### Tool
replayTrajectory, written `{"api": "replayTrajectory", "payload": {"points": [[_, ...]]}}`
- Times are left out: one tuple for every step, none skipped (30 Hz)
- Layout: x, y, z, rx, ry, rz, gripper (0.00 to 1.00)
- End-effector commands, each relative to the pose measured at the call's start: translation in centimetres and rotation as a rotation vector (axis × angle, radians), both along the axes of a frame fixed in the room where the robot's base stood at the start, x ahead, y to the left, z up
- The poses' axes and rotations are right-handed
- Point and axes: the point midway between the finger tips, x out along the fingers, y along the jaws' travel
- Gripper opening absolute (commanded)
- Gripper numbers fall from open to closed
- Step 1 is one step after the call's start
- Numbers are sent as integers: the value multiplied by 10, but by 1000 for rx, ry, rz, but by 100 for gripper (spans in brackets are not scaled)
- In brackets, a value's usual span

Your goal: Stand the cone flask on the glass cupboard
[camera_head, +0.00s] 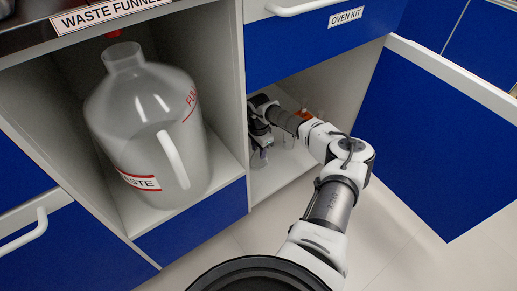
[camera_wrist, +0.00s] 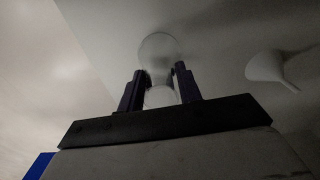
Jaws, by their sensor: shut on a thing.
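My gripper (camera_wrist: 160,85) is shut on a clear glass flask (camera_wrist: 158,48) with a rounded outline, held between the two dark fingers in the wrist view. Its full shape is hard to read, so I cannot tell for certain that it is the cone flask. In the head view my gripper (camera_head: 260,143) is inside the open cupboard (camera_head: 272,181) under the oven kit drawer. The flask cannot be made out there. I cannot tell whether it touches the cupboard floor. No label marks this as the glass cupboard.
A pale funnel-shaped piece (camera_wrist: 268,68) shows at the right in the wrist view. Small orange and clear items (camera_head: 302,114) stand behind my arm. The blue cupboard door (camera_head: 430,140) is open at right. A large waste bottle (camera_head: 150,125) fills the left compartment.

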Motion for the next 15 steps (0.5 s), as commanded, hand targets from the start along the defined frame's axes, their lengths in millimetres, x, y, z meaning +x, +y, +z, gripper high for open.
{"api": "replayTrajectory", "payload": {"points": [[0, 0, -2, 0, 0, 0, 0], [0, 0, -2, 0, 0, 0, 38], [0, 0, -1, 0, 0, 0, 44], [0, 0, -1, 0, 0, 0, 48], [0, 0, -2, 0, 0, 0, 52], [0, 0, -2, 0, 0, 0, 57], [0, 0, -2, 0, 0, 0, 57], [0, 0, -2, 0, 0, 0, 57], [0, 0, -2, 0, 0, 0, 57], [0, 0, -2, 0, 0, 0, 57], [0, 0, -2, 0, 0, 0, 57], [0, 0, -2, 0, 0, 0, 57], [0, 0, -1, 0, 0, 0, 57], [0, 0, -1, 0, 0, 0, 57], [0, 0, 0, 0, 0, 0, 57]]}}
